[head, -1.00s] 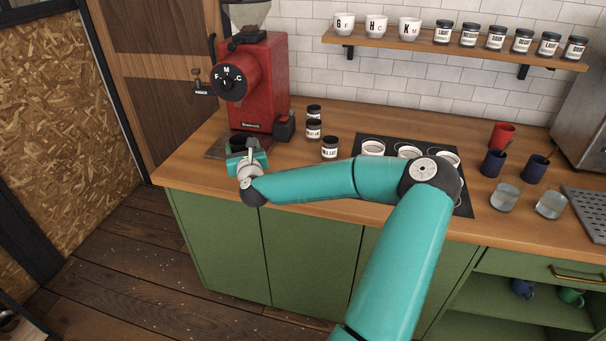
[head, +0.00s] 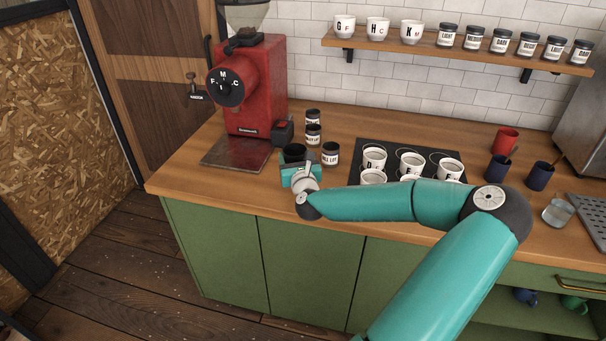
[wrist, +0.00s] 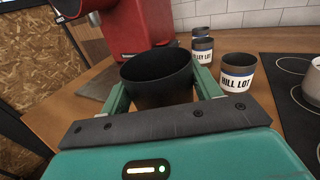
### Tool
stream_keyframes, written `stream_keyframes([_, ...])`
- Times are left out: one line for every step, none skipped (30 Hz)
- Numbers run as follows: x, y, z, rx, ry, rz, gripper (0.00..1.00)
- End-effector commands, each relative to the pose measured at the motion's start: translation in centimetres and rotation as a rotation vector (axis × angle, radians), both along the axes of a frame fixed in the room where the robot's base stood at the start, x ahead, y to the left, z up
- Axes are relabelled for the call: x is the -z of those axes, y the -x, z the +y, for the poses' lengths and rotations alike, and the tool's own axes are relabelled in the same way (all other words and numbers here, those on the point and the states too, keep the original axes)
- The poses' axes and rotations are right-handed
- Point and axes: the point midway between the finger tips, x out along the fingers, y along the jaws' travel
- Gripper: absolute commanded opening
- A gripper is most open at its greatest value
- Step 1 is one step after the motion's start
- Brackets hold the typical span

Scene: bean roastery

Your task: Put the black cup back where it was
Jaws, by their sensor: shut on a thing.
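The black cup (wrist: 158,80) is upright between the fingers of my gripper (wrist: 165,98) in the wrist view, with its dark open mouth showing. In the head view the cup (head: 293,151) shows above my gripper (head: 297,172), near the counter's front edge between the red grinder and the labelled jars. My gripper is shut on it. The cup's base is hidden, so I cannot tell whether it touches the counter.
The red grinder (head: 254,85) stands at left with an empty dark mat (head: 236,154) in front. Labelled jars, one reading HILL LOT (head: 330,153), stand close right of the cup. A black board (head: 447,158) with several white cups lies further right. The counter front has bare wood.

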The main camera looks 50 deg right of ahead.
Motion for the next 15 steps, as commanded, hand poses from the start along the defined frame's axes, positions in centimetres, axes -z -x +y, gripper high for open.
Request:
stream_keyframes([0.8, 0.6, -0.4, 0.003, 0.000, 0.000, 0.33])
stream_keyframes([1.1, 0.8, -0.5, 0.003, -0.001, 0.000, 0.33])
stream_keyframes([1.5, 1.0, -0.7, 0.002, -0.001, -0.001, 0.33])
stream_keyframes([1.7, 1.2, -0.8, 0.002, 0.000, -0.001, 0.33])
stream_keyframes([1.8, 1.2, -0.8, 0.002, 0.000, -0.001, 0.33])
stream_keyframes([2.0, 1.4, -0.9, 0.002, 0.001, -0.001, 0.33])
stream_keyframes([2.2, 1.5, -1.0, 0.002, 0.001, -0.001, 0.33])
stream_keyframes([2.4, 1.6, -1.1, 0.002, 0.001, 0.000, 0.33])
stream_keyframes([2.8, 1.9, -1.3, 0.002, 0.000, 0.000, 0.33])
stream_keyframes([3.1, 2.1, -1.4, 0.003, -0.001, -0.001, 0.33])
stream_keyframes([3.6, 2.0, -1.3, 0.000, -0.002, -0.001, 0.33])
stream_keyframes([4.3, 1.9, -1.3, 0.000, -0.004, 0.000, 0.33])
stream_keyframes([4.8, 1.8, -1.3, -0.001, -0.003, -0.001, 0.33])
stream_keyframes([5.2, 1.8, -1.3, -0.001, -0.002, -0.001, 0.33])
stream_keyframes([5.7, 1.9, -1.3, 0.001, -0.001, -0.001, 0.33])
